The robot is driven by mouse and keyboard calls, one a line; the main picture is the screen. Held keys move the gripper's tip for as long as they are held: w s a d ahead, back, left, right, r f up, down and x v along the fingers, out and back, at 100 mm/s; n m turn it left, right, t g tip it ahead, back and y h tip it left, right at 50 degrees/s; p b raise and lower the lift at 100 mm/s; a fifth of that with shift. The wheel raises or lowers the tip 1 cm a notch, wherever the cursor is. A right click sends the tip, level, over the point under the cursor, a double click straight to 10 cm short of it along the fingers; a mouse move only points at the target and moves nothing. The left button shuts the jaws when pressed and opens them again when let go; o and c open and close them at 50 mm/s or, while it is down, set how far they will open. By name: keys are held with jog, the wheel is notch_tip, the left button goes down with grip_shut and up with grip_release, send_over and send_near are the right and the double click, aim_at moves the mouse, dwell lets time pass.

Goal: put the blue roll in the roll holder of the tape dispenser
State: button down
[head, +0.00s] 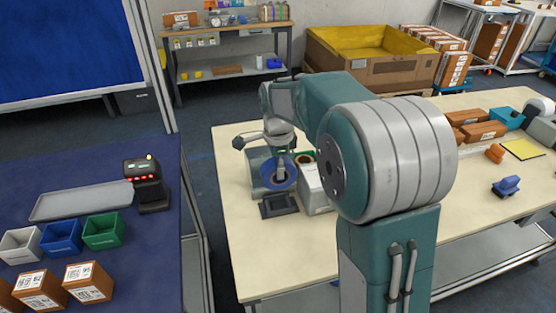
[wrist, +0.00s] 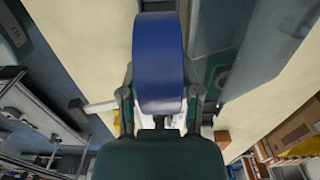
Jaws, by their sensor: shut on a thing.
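The blue roll (head: 268,174) is in my gripper (head: 281,155), held low above the pale table in the head view. In the wrist view the blue roll (wrist: 158,50) shows edge-on between the two fingers of my gripper (wrist: 160,100), one finger on each side. A grey unit (head: 255,165), which looks like the tape dispenser, stands just behind and left of the roll, with a dark plate (head: 279,206) in front. The roll and my gripper hide its holder, so I cannot tell whether they touch. A grey body (wrist: 212,30) shows right of the roll in the wrist view.
A white box-shaped device (head: 312,186) with a brown roll (head: 304,158) stands close on the right. The table (head: 240,265) is bare at front left. A blue hand tool (head: 506,187) and boxes (head: 482,131) lie further right.

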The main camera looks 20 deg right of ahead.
aim_at(278, 188)
jog(key=shift+f, duration=3.7)
jog(key=shift+c, duration=1)
grip_release()
notch_tip(278, 188, up, 12)
jog(key=shift+w+f, duration=0.1)
